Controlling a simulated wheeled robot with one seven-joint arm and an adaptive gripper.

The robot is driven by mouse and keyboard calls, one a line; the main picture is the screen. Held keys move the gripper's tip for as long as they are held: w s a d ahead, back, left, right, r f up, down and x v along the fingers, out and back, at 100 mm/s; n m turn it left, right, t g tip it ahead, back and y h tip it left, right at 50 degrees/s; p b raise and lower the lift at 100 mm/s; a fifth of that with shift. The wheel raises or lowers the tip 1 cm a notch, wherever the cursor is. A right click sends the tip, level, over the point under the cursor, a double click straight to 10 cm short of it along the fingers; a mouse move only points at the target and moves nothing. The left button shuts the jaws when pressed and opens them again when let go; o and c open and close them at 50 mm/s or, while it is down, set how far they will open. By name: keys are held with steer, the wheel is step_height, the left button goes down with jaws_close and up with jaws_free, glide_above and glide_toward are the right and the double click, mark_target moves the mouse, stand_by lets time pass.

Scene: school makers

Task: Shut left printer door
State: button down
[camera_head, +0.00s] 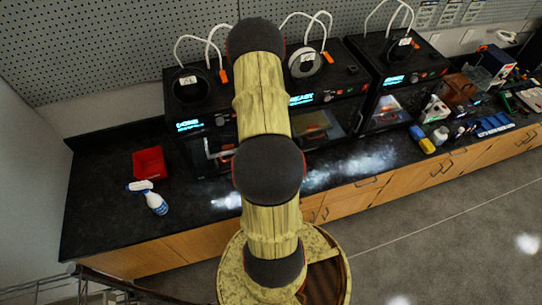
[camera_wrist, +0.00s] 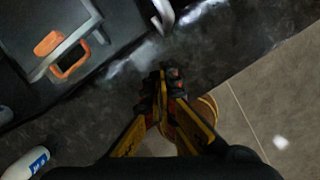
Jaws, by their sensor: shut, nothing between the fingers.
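The left printer (camera_head: 187,108) is a black box at the left of the row, with a lit screen on its front. Its door's pale handle (camera_head: 218,150) stands out in front of it, and the door looks open; my arm hides part of it. In the wrist view, the printer's interior shows a grey bed with an orange loop (camera_wrist: 70,58). The pale handle (camera_wrist: 163,15) shows at the top edge there. My gripper (camera_wrist: 163,77) is shut and empty, over the counter's front area, apart from and below the handle in the picture. The head view hides the gripper behind my arm.
Two more black printers, a middle one (camera_head: 340,85) and a right one (camera_head: 397,70), stand to the right. A red bin (camera_head: 149,163) and a white-blue bottle (camera_head: 156,203) stand on the black counter (camera_head: 100,215) at left. Bottles and tools crowd the far right.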

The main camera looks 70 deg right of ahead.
steer(key=p+v, duration=0.4)
steer(key=v, duration=0.6)
steer(key=shift+a, duration=0.35)
steer(key=shift+f, duration=0.15)
